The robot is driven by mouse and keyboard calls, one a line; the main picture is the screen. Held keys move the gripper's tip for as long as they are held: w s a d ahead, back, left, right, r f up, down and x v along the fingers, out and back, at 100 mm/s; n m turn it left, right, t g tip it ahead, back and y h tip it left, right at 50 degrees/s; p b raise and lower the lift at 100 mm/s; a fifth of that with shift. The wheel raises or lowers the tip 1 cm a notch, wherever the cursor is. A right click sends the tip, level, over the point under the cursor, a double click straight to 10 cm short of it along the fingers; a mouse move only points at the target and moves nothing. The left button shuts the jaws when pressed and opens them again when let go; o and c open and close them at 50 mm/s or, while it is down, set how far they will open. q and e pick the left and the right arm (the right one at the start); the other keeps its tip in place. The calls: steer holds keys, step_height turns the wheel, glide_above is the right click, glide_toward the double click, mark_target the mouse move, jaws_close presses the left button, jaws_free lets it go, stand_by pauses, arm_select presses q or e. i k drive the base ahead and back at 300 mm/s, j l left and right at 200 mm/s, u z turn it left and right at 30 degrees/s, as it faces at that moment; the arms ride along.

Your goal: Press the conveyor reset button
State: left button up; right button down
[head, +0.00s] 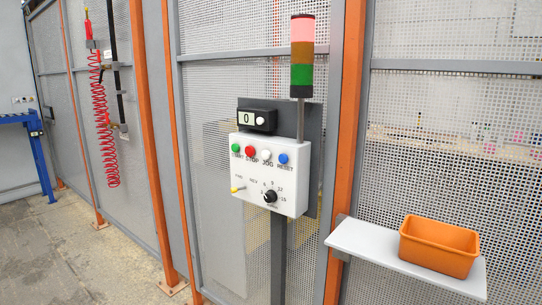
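A white control box (270,176) is mounted on a dark grey panel and post in front of a mesh fence. The blue button labelled RESET (283,158) is at the right end of its top row. Left of it are a white JOG button (266,155), a red STOP button (250,151) and a green button (235,147), its label START. Below are a small yellow-tipped switch (237,189) and a black dial (270,196). Neither of my grippers shows in the head view.
A black counter (257,119) reading 0 sits above the box. A signal tower (302,60) rises beside it. A shelf (400,259) with an orange bin (439,245) juts out at lower right. Orange posts (345,140) frame the fence. A red coiled hose (102,130) hangs at left.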

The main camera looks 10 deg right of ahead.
mark_target(283, 158)
steer(key=i+j+z, duration=0.1)
steer(key=j, duration=0.25)
steer(key=i+j, duration=0.3)
steer(key=i+j+z, duration=0.15)
steer(key=j, duration=0.25)
steer(key=i+j, duration=0.2)
steer(key=j, duration=0.2)
steer(key=i+j+z, duration=0.15)
steer(key=j, duration=0.2)
